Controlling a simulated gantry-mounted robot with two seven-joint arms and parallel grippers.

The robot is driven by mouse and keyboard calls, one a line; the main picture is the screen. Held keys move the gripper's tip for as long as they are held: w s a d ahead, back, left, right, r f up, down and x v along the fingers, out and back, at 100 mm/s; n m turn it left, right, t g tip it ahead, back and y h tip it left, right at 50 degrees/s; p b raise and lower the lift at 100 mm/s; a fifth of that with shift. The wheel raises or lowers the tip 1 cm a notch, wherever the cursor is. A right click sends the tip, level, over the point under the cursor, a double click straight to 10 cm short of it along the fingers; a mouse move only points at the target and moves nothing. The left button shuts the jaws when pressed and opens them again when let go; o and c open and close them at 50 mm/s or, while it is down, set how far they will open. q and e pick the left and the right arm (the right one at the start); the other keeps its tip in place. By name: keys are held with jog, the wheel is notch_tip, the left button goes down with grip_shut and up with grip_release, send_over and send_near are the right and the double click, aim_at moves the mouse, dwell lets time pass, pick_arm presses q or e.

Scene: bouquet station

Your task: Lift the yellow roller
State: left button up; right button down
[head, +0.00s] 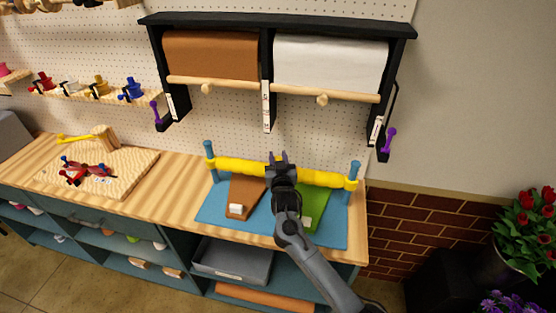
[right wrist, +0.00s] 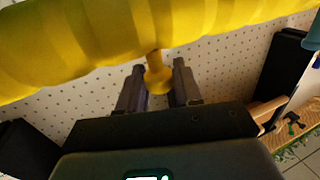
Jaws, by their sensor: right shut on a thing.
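The yellow roller (head: 321,178) lies level between two blue posts (head: 354,171) above a blue mat (head: 216,205) on the wooden bench. My right gripper (head: 279,158) is at the roller's middle, and my arm hides part of it. In the right wrist view, the roller (right wrist: 90,40) spans the top of the picture. Its small yellow knob (right wrist: 158,80) sits between the two fingers of my right gripper, which is shut on it. I cannot tell whether the roller is clear of its supports. My left gripper is not in view.
Brown (head: 240,196) and green (head: 313,203) sheets lie on the mat under the roller. A black rack (head: 266,70) with brown and white paper rolls hangs above. A wooden board (head: 125,180) with a mallet and red tool is at left. Bench between board and mat is clear.

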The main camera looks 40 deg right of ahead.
notch_tip(320, 180, up, 5)
jog(key=p, duration=0.2)
jog(key=shift+p, duration=0.4)
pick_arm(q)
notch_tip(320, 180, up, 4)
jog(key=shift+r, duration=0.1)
pick_arm(e)
jog(key=shift+r, duration=0.1)
jog(key=c, duration=0.9)
grip_release()
jog(key=shift+o, duration=0.2)
jog(key=shift+f, duration=0.2)
jog(key=shift+s, duration=0.1)
jog(key=v, duration=1)
jog(key=shift+s+a, duration=0.2)
jog(key=shift+s, duration=0.1)
jog(key=shift+f, duration=0.1)
